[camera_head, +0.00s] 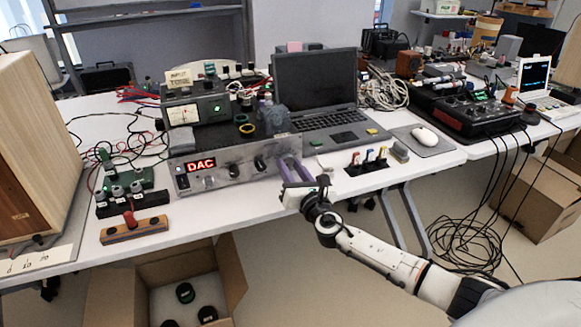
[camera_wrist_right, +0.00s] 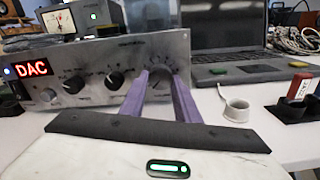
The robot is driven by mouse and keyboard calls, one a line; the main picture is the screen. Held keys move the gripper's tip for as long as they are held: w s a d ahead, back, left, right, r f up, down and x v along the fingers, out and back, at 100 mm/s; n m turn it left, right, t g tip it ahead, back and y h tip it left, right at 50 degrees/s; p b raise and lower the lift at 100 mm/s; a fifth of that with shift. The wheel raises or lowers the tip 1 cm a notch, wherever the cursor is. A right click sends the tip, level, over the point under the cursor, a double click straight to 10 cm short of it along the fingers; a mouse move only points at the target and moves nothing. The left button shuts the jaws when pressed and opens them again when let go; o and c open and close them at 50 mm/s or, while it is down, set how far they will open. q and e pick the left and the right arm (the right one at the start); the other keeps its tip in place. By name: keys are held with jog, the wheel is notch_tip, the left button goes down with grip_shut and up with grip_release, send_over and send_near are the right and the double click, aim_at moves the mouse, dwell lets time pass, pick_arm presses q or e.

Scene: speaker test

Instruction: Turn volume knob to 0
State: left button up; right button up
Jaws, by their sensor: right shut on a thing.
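A silver amplifier (camera_head: 214,168) with a red lit DAC display stands on the white table; it also shows in the right wrist view (camera_wrist_right: 95,58). Its front has dark knobs (camera_wrist_right: 115,80) in a row. My right gripper (camera_head: 287,161) has its purple fingers at the right end of this front. In the right wrist view the fingers (camera_wrist_right: 160,76) are on both sides of the rightmost knob (camera_wrist_right: 160,73), shut on it. Dial marks arc above it. The knob is mostly hidden in the head view, and its label and pointer are too small to read. My left gripper is not in view.
An open laptop (camera_head: 316,85) stands behind and right of the amplifier. A white cup-like ring (camera_wrist_right: 237,110) and a dark holder with coloured plugs (camera_head: 367,166) are right of my gripper. Left lies a green circuit board (camera_head: 125,181).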

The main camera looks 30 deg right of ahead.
jog(key=o, duration=1.1)
jog(key=shift+c, duration=0.2)
jog(key=shift+s, duration=0.1)
jog(key=v, duration=1)
jog(key=shift+p, duration=0.45)
jog(key=s+a+f+m+g+y, duration=0.1)
jog(key=s+a+f+m+g, duration=0.2)
jog(key=s+a+f+m, duration=0.25)
jog(key=s+a+f+m+g+y, duration=0.1)
jog(key=s+a+f+m+g, duration=0.15)
jog(key=s+f+m, duration=0.5)
jog(key=s+a+f+m+g+y, duration=0.1)
jog(key=s+a+f+m+y, duration=0.1)
jog(key=s+a+m, duration=0.4)
jog(key=s+a+f+m+g+y, duration=0.2)
jog(key=s+a+f+m+y, duration=0.1)
jog(key=s+a+m, duration=0.3)
jog(key=a+f+m, duration=0.1)
jog(key=a+m, duration=0.1)
jog(key=m, duration=0.1)
jog(key=shift+s+f+p, duration=0.2)
jog(key=shift+f+p, duration=0.15)
jog(key=shift+p, duration=0.05)
